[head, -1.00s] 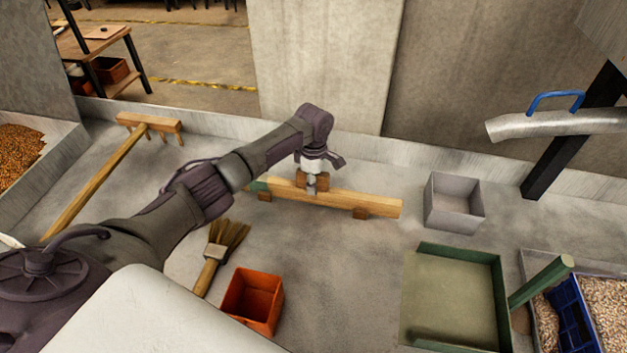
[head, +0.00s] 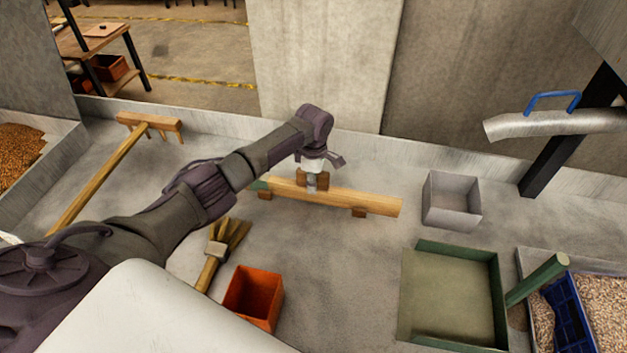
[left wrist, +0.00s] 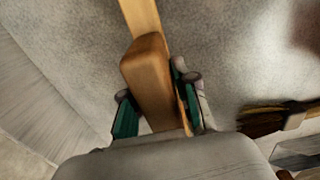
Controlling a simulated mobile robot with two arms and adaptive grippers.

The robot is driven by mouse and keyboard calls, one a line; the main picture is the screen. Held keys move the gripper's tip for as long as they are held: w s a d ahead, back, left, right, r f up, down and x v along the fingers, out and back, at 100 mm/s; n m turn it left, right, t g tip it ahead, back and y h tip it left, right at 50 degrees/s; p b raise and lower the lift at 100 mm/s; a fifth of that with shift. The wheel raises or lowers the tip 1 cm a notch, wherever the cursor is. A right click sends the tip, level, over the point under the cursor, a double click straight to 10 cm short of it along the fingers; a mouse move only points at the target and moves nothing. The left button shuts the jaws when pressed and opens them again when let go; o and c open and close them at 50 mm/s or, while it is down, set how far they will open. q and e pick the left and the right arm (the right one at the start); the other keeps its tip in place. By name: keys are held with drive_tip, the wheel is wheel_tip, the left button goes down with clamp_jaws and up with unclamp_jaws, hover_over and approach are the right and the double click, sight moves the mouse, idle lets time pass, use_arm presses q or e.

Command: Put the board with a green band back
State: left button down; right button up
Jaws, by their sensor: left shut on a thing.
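The board with a green band (head: 350,198) is a long wooden plank lying lengthwise near the back wall, on or just above two small wooden feet or blocks (head: 358,211). Its green part (head: 259,185) is at the left end. A wooden grip block stands on top of it. My left gripper (head: 312,182) reaches down from above and is shut on this block. In the left wrist view the wooden block (left wrist: 148,75) sits between the green-padded fingers, with the plank (left wrist: 140,14) running beyond it. I cannot tell whether the board bears on the floor. My right gripper is out of view.
A grey box (head: 452,200) stands right of the board. A green tray (head: 500,290), an orange bin (head: 253,297) and a brush (head: 213,262) are in front. A wooden rake (head: 95,185) lies left. A metal spout (head: 550,124) hangs at right. Floor before the board is clear.

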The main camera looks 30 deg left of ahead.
use_arm(q)
drive_tip(key=shift+f, duration=0.3)
drive_tip(key=c, duration=0.8)
unclamp_jaws()
